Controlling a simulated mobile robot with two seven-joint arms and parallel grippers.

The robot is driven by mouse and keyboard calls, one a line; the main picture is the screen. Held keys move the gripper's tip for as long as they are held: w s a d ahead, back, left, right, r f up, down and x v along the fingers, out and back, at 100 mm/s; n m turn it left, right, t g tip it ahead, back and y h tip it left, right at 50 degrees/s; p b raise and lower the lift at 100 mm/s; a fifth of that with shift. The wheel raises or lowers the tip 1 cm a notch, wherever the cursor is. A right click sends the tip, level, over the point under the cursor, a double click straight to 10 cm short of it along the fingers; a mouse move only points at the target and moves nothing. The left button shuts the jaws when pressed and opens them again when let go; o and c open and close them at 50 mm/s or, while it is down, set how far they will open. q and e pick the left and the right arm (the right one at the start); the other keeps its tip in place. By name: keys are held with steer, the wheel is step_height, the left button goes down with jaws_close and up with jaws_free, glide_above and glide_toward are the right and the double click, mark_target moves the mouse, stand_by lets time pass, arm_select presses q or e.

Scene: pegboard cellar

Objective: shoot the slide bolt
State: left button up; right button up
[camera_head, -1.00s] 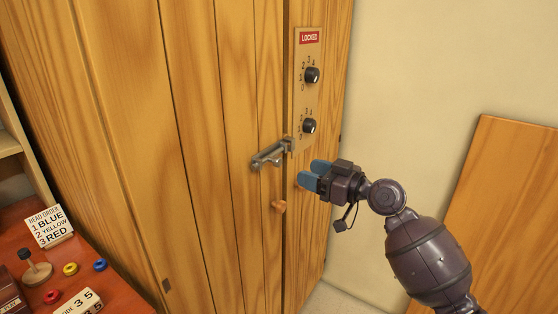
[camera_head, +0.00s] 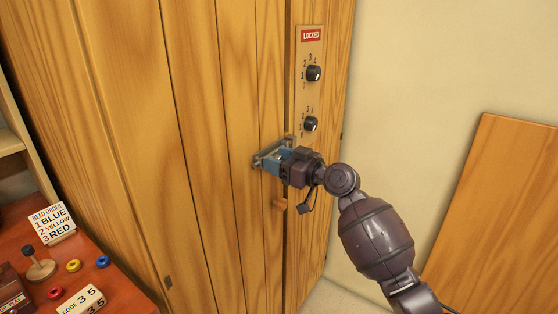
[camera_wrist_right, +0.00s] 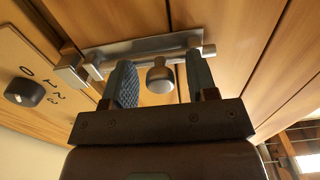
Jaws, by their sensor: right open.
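The metal slide bolt (camera_head: 262,157) is mounted on the wooden cabinet door (camera_head: 225,110), near the seam by the lock panel. In the right wrist view its bar (camera_wrist_right: 140,48) runs across the top, with a round knob (camera_wrist_right: 160,76) standing out. My right gripper (camera_head: 272,160) is at the bolt and covers much of it in the head view. In the right wrist view its two blue fingers (camera_wrist_right: 160,84) are open, one on each side of the knob, with gaps showing. A keeper block (camera_wrist_right: 72,74) sits at the bar's left end. My left gripper is not in view.
A lock panel (camera_head: 307,95) with a red LOCKED label (camera_head: 312,35) and two black dials is right of the bolt. A red table (camera_head: 20,240) with signs and coloured rings is at lower left.

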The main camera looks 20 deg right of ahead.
jaws_close()
steer(key=shift+w+d+f+b, duration=0.15)
steer(key=shift+w+d+b, duration=0.1)
steer(key=shift+d+b, duration=0.1)
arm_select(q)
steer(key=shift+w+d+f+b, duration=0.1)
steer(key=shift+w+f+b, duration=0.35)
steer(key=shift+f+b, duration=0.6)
arm_select(e)
steer(key=shift+w+d+r, duration=0.15)
steer(key=shift+w+d, duration=0.5)
steer(key=shift+d, duration=0.15)
steer(key=shift+w+d+r, duration=0.1)
steer(key=shift+w+d, duration=0.5)
steer(key=shift+d, duration=0.2)
steer(key=shift+c, duration=2.1)
jaws_free()
steer(key=o, duration=0.4)
steer(key=shift+w+d+f, duration=0.1)
arm_select(q)
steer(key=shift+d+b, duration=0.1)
steer(key=shift+b, duration=0.25)
arm_select(e)
steer(key=v, duration=1.1)
